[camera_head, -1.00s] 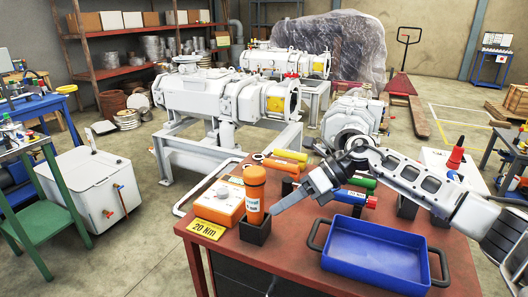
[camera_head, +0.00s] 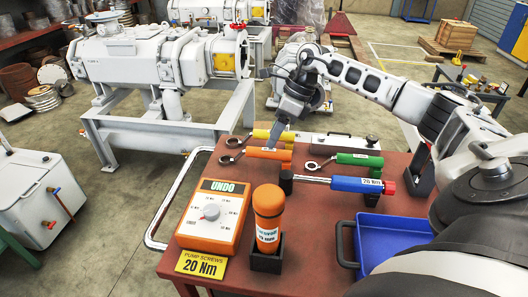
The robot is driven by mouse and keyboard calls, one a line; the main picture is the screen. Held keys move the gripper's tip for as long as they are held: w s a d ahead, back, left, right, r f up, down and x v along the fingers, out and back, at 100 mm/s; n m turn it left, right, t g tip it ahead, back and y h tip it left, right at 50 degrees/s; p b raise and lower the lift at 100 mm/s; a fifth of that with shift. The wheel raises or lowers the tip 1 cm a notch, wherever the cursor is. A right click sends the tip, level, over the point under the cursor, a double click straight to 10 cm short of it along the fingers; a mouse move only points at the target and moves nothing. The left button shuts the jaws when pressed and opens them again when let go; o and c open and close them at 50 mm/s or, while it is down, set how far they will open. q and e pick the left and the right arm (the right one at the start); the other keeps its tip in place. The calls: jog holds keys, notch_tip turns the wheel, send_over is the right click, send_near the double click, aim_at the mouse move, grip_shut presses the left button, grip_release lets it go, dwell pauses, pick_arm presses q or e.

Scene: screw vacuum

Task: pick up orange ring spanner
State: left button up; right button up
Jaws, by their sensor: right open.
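The orange ring spanner (camera_head: 268,153) lies on the red-brown table (camera_head: 330,215), its ring end to the left and its orange handle to the right. A yellow-handled ring spanner (camera_head: 262,135) lies just behind it. A green-handled ring spanner (camera_head: 360,160) lies to its right. My right gripper (camera_head: 274,137) is open and empty. It points down over the yellow and orange handles. Its fingers cover part of the yellow handle, and I cannot tell how far above the handles the tips are. My left gripper is not in view.
A blue-and-red torque wrench (camera_head: 357,184) lies in front of the spanners. An orange UNDO dial box (camera_head: 212,218) and an orange-topped tool in a black holder (camera_head: 266,262) stand at the front left. A blue tray (camera_head: 393,240) is at the right, partly hidden by my arm.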

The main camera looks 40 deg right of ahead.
aim_at(265, 153)
jog(key=shift+d+p+x, duration=0.2)
jog(key=shift+p+x, duration=0.45)
jog(key=shift+x, duration=2.85)
jog(key=shift+w, duration=0.1)
grip_shut()
